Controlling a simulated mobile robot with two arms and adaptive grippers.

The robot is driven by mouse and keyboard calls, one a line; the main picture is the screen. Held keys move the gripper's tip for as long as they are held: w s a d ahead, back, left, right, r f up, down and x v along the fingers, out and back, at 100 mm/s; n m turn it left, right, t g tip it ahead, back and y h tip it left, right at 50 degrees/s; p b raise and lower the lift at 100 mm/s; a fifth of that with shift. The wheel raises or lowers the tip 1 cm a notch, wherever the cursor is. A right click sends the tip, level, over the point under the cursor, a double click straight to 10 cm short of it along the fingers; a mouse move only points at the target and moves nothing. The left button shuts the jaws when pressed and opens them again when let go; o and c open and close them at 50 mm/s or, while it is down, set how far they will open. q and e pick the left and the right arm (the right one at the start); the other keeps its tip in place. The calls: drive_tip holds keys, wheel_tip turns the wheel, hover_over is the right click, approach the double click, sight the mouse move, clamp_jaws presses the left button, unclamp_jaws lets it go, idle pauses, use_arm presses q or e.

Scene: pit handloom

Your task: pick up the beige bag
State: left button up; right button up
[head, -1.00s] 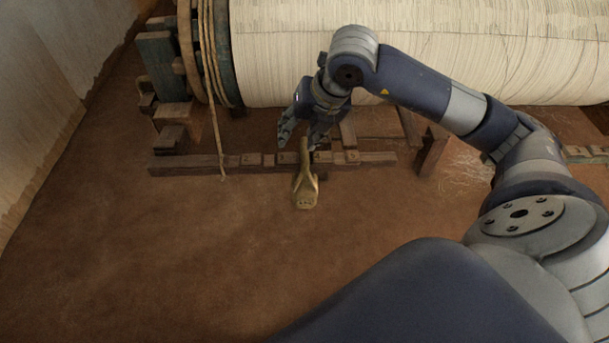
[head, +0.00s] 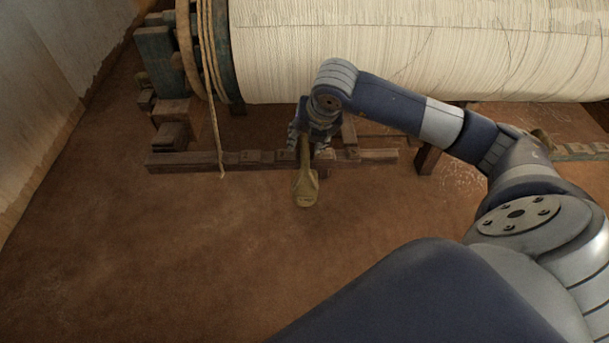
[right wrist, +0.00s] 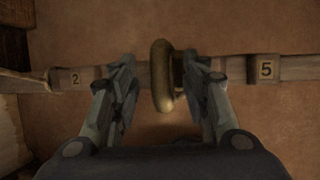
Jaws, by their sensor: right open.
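The beige bag (head: 306,188) hangs at the front of the low wooden rail, its narrow upper part rising to my right gripper (head: 311,148) in the head view. In the right wrist view, the top of the beige bag (right wrist: 161,75) appears as a rounded tan loop between the two fingers. My right gripper (right wrist: 161,95) is open, with one finger on each side of the bag and a gap visible on both sides. The bag's lower part is hidden in the wrist view. My left gripper is not in view.
A large roll of pale thread (head: 420,50) lies behind. A rope (head: 214,120) hangs at the left. The floor in front is clear.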

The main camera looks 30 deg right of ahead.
drive_tip(key=shift+w+f, duration=0.2)
drive_tip(key=shift+f, duration=0.2)
clamp_jaws()
drive_tip(key=shift+w+r, duration=0.1)
drive_tip(key=shift+r, duration=0.1)
drive_tip(key=shift+d, duration=0.1)
drive_tip(key=shift+r, duration=0.1)
